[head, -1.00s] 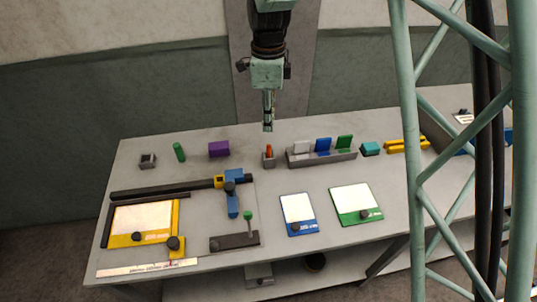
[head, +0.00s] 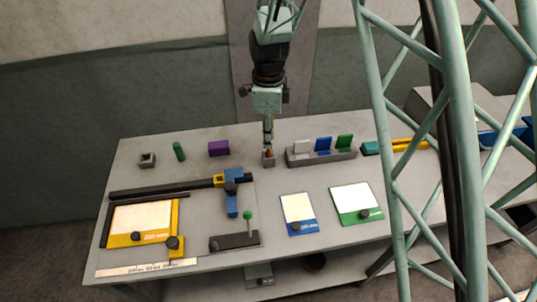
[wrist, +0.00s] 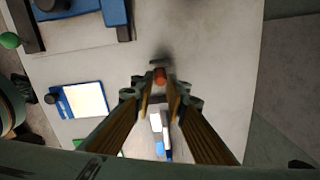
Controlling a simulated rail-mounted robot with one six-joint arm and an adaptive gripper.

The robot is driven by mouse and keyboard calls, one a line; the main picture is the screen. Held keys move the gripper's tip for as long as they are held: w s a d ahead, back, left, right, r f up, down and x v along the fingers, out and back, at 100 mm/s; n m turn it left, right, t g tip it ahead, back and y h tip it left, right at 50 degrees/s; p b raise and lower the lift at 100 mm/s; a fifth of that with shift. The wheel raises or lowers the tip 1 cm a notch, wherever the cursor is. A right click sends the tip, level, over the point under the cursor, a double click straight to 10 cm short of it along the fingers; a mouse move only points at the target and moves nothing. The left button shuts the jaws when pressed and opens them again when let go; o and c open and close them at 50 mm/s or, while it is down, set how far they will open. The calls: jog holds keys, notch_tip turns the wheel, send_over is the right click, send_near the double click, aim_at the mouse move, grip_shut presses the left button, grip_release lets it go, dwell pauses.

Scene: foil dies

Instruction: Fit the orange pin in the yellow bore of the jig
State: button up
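The orange pin (head: 268,152) stands upright in a small grey holder (head: 268,162) near the back middle of the table. My gripper (head: 268,145) points down right over the pin, with its fingertips at the pin's top. In the wrist view the orange pin (wrist: 159,76) shows between the two fingertips, which are apart. I cannot tell whether either finger touches it. The jig's yellow bore block (head: 219,181) sits left of the pin, on a dark rail beside a blue clamp part (head: 232,190). The inside of the bore is too small to make out.
A grey rack (head: 321,158) with white, blue and green plates stands close right of the pin. A purple block (head: 219,148), a green cylinder (head: 179,151) and a small grey block (head: 147,160) lie to the left.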

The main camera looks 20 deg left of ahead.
jog(key=shift+f, duration=0.1)
dwell(0.3)
jog(key=shift+f, duration=2.55)
jog(key=shift+c, duration=0.5)
grip_shut()
jog(key=shift+r, duration=0.1)
jog(key=shift+r, duration=4.9)
